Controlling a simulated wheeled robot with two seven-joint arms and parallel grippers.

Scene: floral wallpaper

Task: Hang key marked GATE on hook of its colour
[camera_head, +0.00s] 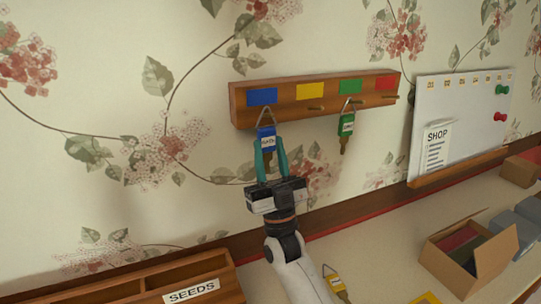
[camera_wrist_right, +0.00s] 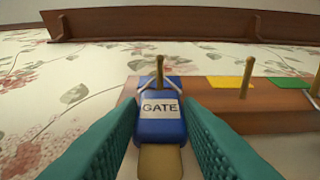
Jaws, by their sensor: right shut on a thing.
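The blue key marked GATE (camera_head: 267,132) is between the teal fingers of my right gripper (camera_head: 268,143), which is shut on its tag. The tag also shows in the right wrist view (camera_wrist_right: 158,128), GATE label facing the camera. The key is upright just below the blue patch (camera_head: 262,97) of the wooden hook rail (camera_head: 240,104). In the right wrist view its wire ring spreads around the wooden peg (camera_wrist_right: 160,72); I cannot tell whether the ring rests on it. My left gripper is not in view.
A green key (camera_head: 346,126) hangs under the green patch; the yellow (camera_head: 315,108) and red (camera_head: 390,97) hooks look empty. A yellow-tagged key (camera_head: 336,283) lies on the bench below. A SEEDS tray (camera_head: 190,291), open carton (camera_head: 490,255) and whiteboard (camera_head: 465,100) are nearby.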

